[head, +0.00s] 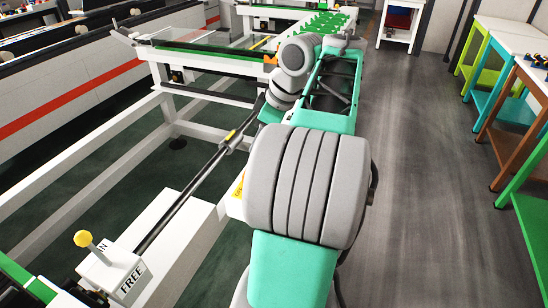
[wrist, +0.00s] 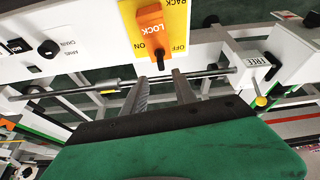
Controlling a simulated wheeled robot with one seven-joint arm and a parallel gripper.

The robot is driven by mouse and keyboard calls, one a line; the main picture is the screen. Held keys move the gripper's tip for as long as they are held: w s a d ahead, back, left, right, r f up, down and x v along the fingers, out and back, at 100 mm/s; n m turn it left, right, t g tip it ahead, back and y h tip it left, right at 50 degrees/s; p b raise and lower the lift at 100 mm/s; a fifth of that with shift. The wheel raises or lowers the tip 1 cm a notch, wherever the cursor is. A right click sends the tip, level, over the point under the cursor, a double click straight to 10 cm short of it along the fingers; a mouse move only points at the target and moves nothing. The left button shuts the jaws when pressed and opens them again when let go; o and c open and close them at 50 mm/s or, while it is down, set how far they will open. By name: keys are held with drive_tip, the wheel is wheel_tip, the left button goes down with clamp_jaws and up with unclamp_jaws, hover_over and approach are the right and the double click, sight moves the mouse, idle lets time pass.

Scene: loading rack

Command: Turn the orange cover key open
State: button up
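The orange cover key (wrist: 152,28), marked LOCK, sits on a yellow panel (wrist: 177,14) with RACK, ON and OFF lettering, upside down at the top middle of the wrist view. My gripper (wrist: 160,76) has its two grey fingers apart with an empty gap between them. The fingertips point toward the key's lower end and appear just short of it; exact depth is hard to tell. In the head view only a sliver of the yellow panel (head: 238,188) shows, and my arm hides the key and the gripper.
A grey rod (wrist: 215,72) runs across near the fingertips. A white box marked FREE (head: 118,272) carries a yellow-knobbed lever (head: 83,239) at lower left. White rack frames fill the left. Open grey floor (head: 425,150) lies right, before coloured tables (head: 520,90).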

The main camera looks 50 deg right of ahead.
drive_tip(key=shift+m, duration=0.4)
drive_tip(key=b+x, duration=0.1)
drive_tip(key=x, duration=0.1)
drive_tip(key=b+x, duration=0.1)
drive_tip(key=x, duration=0.2)
drive_tip(key=b+x, duration=0.1)
drive_tip(key=x, duration=0.1)
drive_tip(key=shift+s+f+b, duration=0.15)
drive_tip(key=shift+f+b, duration=0.25)
drive_tip(key=shift+f, duration=0.05)
drive_tip(key=shift+c, duration=0.4)
clamp_jaws()
